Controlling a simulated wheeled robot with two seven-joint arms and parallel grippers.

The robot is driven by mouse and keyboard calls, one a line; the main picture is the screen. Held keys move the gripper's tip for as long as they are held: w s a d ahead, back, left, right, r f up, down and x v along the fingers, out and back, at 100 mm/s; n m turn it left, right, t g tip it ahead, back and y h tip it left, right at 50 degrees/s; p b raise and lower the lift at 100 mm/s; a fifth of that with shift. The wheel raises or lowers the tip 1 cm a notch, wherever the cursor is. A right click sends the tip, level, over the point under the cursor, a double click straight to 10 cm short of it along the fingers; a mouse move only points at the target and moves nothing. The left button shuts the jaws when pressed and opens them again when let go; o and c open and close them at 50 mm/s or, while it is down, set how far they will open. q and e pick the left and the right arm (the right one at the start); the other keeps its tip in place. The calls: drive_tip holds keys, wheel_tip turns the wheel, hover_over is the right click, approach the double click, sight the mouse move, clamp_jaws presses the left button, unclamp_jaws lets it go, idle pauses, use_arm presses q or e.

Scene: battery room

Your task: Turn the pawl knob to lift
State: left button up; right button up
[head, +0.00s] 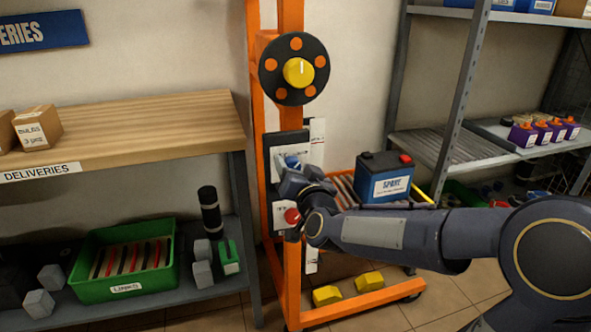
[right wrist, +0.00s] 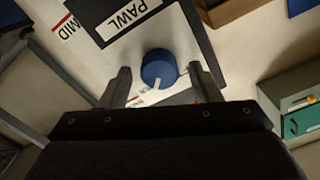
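The pawl knob is blue and round with a white pointer mark, and it shows in the right wrist view (right wrist: 158,66) between the fingers of my right gripper (right wrist: 160,85). A gap shows on each side of the knob, so the fingers are open and appear not to touch it. In the head view the knob (head: 291,160) sits on the dark panel of an orange stand, just above my right gripper (head: 298,178), whose fingertips are hard to make out there. A PAWL label (right wrist: 135,18) is beside the knob. My left gripper is out of view.
Above the panel is a black disc (head: 283,84) with orange spots and a yellow hub. A red button (head: 292,216) is below the knob, close to my right wrist. A SPARE battery (head: 384,180) stands right of the post. Shelves flank the stand.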

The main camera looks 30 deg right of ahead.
drive_tip(key=c, duration=1)
drive_tip(key=shift+o, duration=0.2)
drive_tip(key=shift+n, duration=0.3)
drive_tip(key=n+p, duration=0.1)
drive_tip(key=n, duration=0.3)
drive_tip(key=shift+a+r, duration=0.1)
drive_tip(key=n+p, duration=0.1)
drive_tip(key=n, duration=0.3)
drive_tip(key=n+p, duration=0.2)
drive_tip(key=n, duration=0.2)
drive_tip(key=shift+a+n, duration=0.15)
drive_tip(key=shift+n, duration=0.15)
drive_tip(key=n+p, duration=0.1)
drive_tip(key=n, duration=0.3)
drive_tip(key=shift+n, duration=0.3)
drive_tip(key=shift+f, duration=0.2)
